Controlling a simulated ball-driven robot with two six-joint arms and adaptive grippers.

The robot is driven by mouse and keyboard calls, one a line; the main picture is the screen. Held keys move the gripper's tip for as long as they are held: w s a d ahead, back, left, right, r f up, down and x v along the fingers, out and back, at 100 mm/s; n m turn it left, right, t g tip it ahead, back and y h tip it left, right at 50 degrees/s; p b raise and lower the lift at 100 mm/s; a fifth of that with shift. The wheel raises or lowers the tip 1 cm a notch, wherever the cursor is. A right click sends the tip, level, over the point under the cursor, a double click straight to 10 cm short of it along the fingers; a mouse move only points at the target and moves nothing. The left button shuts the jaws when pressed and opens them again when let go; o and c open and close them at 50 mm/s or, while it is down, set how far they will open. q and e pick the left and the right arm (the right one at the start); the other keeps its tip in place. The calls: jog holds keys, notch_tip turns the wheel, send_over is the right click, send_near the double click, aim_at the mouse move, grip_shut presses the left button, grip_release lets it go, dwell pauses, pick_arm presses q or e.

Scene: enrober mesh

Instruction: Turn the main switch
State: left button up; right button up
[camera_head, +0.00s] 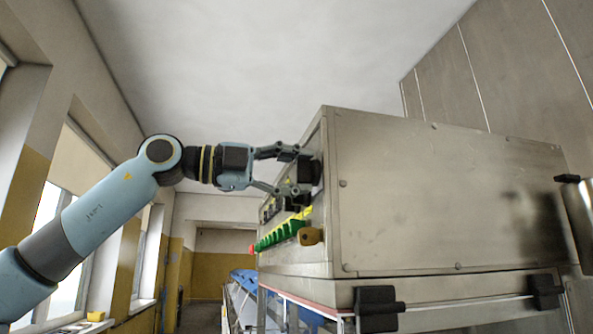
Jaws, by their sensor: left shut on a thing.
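The main switch (307,170) is a dark knob on the front panel of a steel machine cabinet (440,200), seen almost edge-on near the panel's near end. My left gripper (297,171) reaches it from the left, with one finger above and one below, and is shut on it. The fingers and the steep angle hide most of the knob, so its turned position cannot be read. My right gripper is not in view.
Below the switch, the panel has a row of green buttons (283,233), a red button (252,248) and a brownish knob (311,236). Black clamp-like fittings (376,309) stick out under the cabinet. A corridor lies open at the back left.

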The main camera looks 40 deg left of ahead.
pick_arm(q)
jog(key=o, duration=1.2)
jog(key=shift+c, duration=0.2)
